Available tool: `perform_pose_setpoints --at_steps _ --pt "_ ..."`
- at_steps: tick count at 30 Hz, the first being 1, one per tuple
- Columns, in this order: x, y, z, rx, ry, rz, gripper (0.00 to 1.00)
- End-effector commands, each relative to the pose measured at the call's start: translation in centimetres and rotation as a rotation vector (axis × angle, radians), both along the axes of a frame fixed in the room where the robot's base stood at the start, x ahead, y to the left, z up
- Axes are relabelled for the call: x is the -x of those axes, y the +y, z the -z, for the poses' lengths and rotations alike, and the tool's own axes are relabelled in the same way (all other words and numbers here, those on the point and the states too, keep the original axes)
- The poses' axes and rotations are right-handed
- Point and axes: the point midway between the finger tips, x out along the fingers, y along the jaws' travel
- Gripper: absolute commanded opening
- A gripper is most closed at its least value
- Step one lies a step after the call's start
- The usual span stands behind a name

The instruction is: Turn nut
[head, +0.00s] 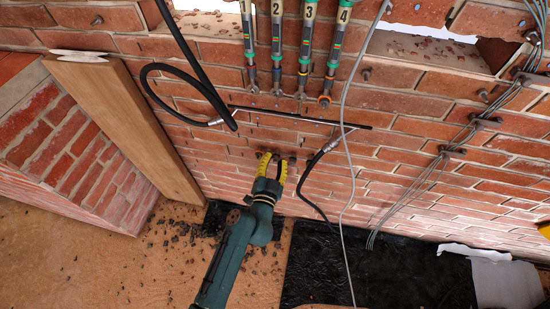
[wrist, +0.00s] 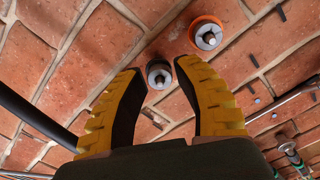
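My gripper (head: 274,160) is in front of the brick wall, below a horizontal dark bar, in the head view. In the wrist view its two yellow, black-padded fingers (wrist: 159,72) are apart with nothing clamped between them. A bolt end with a nut and a dark round collar (wrist: 160,74) shows on the wall between the fingertips. Whether the fingertips touch it cannot be told. A second bolt with a nut and an orange ring (wrist: 207,37) sits up and to the right of it, outside the fingers. The nuts are too small to tell apart from their washers.
Green-handled, numbered rods (head: 307,40) hang above. Black hoses (head: 200,85) and the horizontal bar (head: 300,118) cross the wall nearby. A grey cable (head: 345,150) runs down on the right. A wooden plank (head: 125,125) leans at left. Debris (head: 175,232) lies on the floor.

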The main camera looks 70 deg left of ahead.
Motion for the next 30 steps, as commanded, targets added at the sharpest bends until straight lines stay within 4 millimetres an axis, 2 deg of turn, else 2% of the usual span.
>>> perform_pose_setpoints --at_steps 15,20,26,28,30 --pt "0.02 -0.02 0.1 -0.003 0.004 0.0 0.32" --pt "0.02 -0.02 0.09 -0.003 0.005 0.0 0.01" --pt "0.02 -0.02 0.1 -0.006 0.008 0.0 0.0" --pt "-0.01 -0.02 0.08 -0.065 0.099 0.001 0.0" --pt "-0.03 -0.03 0.07 -0.177 0.268 0.001 0.0"
